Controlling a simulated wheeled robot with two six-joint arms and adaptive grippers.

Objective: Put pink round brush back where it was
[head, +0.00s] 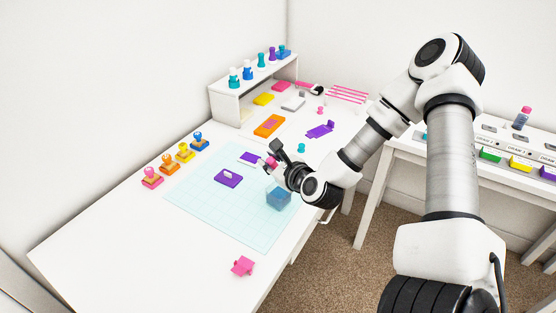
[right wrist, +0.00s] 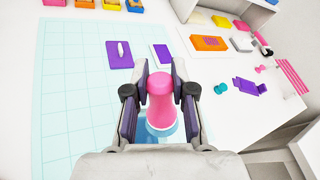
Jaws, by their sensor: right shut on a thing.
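The pink round brush (right wrist: 160,88) is upright between the fingers of my right gripper (right wrist: 160,72) in the right wrist view, with a pink rounded top and a pale blue band at its lower end. In the head view only a bit of its pink (head: 271,162) shows at the tip of my right gripper (head: 277,160), over the cutting mat's right side. The gripper is shut on it. A white shelf (head: 228,112) at the back carries several teal, blue and purple round-topped pieces along its top. My left gripper is not in view.
A pale blue grid mat (head: 215,215) holds a purple stamp block (head: 228,177) and a blue cube (head: 279,198). Several coloured stamps (head: 185,152) line its left edge. An orange block (head: 269,125) and a purple piece (head: 320,130) lie towards the back. A pink piece (head: 243,266) lies in front.

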